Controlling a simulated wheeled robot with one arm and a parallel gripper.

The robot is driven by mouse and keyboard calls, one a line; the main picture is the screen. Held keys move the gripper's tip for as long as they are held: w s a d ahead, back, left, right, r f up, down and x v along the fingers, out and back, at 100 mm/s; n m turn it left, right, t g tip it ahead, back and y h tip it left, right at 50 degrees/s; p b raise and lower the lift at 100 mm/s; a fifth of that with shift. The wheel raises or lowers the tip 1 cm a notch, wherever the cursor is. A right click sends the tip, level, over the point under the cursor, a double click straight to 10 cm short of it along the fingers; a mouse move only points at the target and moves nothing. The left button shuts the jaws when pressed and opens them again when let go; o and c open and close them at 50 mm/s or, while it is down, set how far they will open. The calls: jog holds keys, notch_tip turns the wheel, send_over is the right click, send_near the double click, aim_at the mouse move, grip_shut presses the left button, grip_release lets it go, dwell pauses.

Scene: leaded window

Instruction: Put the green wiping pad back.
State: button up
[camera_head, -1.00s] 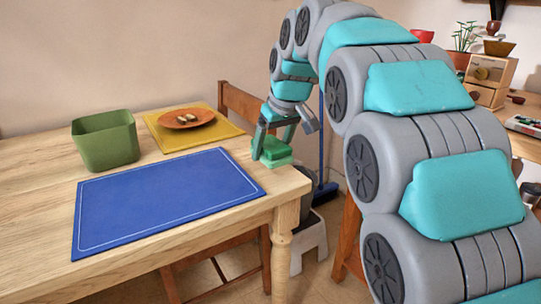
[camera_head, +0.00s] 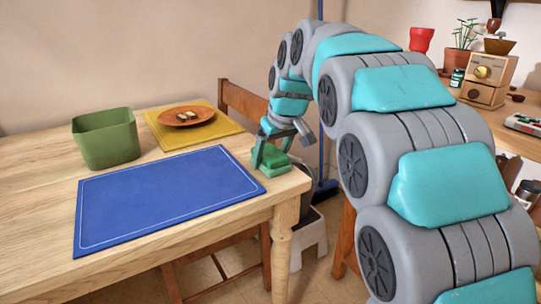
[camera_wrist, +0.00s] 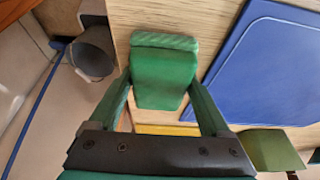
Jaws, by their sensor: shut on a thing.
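The green wiping pad (camera_head: 274,167) is a small block with a raised grip, at the right end of the wooden table, just right of the blue mat (camera_head: 165,200). My gripper (camera_head: 270,155) comes from above and is shut on the pad's raised part. In the wrist view the pad (camera_wrist: 163,78) sits between my two fingers (camera_wrist: 162,90), its wider base showing past the grip. The pad looks level and at the tabletop; I cannot tell whether it rests fully on the wood.
A green square bin (camera_head: 106,140) and an orange plate (camera_head: 186,116) on a yellow mat (camera_head: 205,134) stand farther back. A chair (camera_head: 243,105) is behind the table. A grey bucket (camera_wrist: 92,52) is on the floor beyond the table's edge.

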jog(key=shift+f, duration=0.3)
jog(key=o, duration=1.1)
jog(key=shift+c, duration=0.2)
jog(key=shift+o, duration=1)
jog(key=shift+s+f, duration=0.1)
jog(key=shift+f, duration=0.05)
jog(key=shift+r, duration=0.5)
jog(key=v, duration=1.2)
jog(key=shift+a+r, duration=0.1)
jog(key=s+d+f+m+g+h, duration=0.1)
jog(key=s+d+f+m+g, duration=0.1)
jog(key=s+d+f, duration=0.3)
jog(key=s+d+f+m+g, duration=0.1)
jog(key=s+d+f, duration=0.4)
jog(key=s+f, duration=0.9)
jog(key=s+d+f+m+g+h, duration=0.1)
jog(key=s+f, duration=0.8)
jog(key=s, duration=0.9)
jog(key=d+m+g, duration=0.1)
jog(key=d+m, duration=0.1)
jog(key=d, duration=0.1)
jog(key=shift+d+f+m+g+h, duration=0.15)
jog(key=shift+d+m+g+h, duration=0.15)
jog(key=shift+d+m, duration=0.1)
